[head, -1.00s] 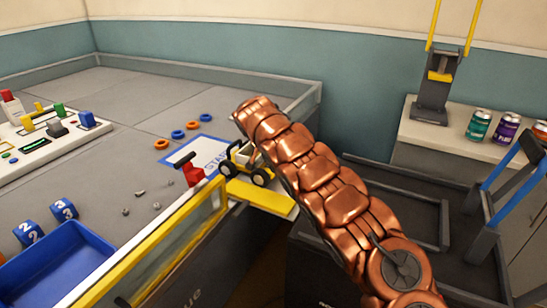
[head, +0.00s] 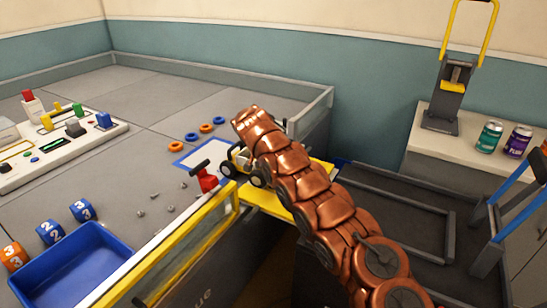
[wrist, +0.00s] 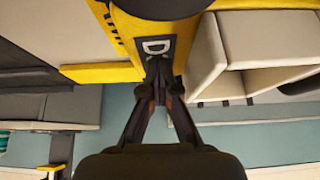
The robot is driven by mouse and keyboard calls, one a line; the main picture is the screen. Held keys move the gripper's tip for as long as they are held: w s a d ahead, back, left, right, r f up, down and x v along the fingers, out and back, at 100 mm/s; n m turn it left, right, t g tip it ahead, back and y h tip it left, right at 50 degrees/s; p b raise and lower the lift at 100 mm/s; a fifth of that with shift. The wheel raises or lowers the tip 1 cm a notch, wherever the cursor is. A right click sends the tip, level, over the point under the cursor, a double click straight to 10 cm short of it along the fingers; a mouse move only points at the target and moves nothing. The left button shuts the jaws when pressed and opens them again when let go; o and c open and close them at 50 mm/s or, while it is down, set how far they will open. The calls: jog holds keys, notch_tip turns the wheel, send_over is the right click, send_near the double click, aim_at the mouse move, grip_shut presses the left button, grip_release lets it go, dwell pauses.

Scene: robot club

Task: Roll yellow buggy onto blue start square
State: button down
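The yellow buggy (head: 243,158) stands with dark wheels at the table's right edge, partly hidden behind my copper arm. Its front wheel is at the right part of the blue-edged start square (head: 193,155), whose lettering is now covered. A yellow ramp (head: 270,203) joins the edge under the buggy's rear. In the head view my gripper is hidden behind the arm. In the wrist view my gripper (wrist: 161,92) has its fingertips close together around a grey end piece marked D (wrist: 158,48) on the yellow body; it appears shut on it.
A red clamp (head: 206,178) stands near the square at the yellow-railed edge. Several orange and blue rings (head: 205,128) lie behind the square. A blue tray (head: 70,265), numbered cubes (head: 50,231) and small grey parts lie left. Cans (head: 490,136) stand on the right counter.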

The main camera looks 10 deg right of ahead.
jog(key=shift+w+a+f+p, duration=0.25)
jog(key=shift+a+f+p, duration=0.1)
jog(key=shift+a+p, duration=0.3)
jog(key=shift+d+r, duration=0.1)
jog(key=shift+d, duration=0.1)
jog(key=shift+s+d+r+b, duration=0.15)
jog(key=shift+d+r+b, duration=0.1)
jog(key=shift+r+b, duration=0.25)
jog(key=shift+s+d+r+b, duration=0.15)
jog(key=shift+d+r+b, duration=0.15)
jog(key=shift+r, duration=0.25)
notch_tip(320, 180, up, 9)
jog(key=p, duration=0.5)
dwell(0.4)
jog(key=shift+r, duration=0.1)
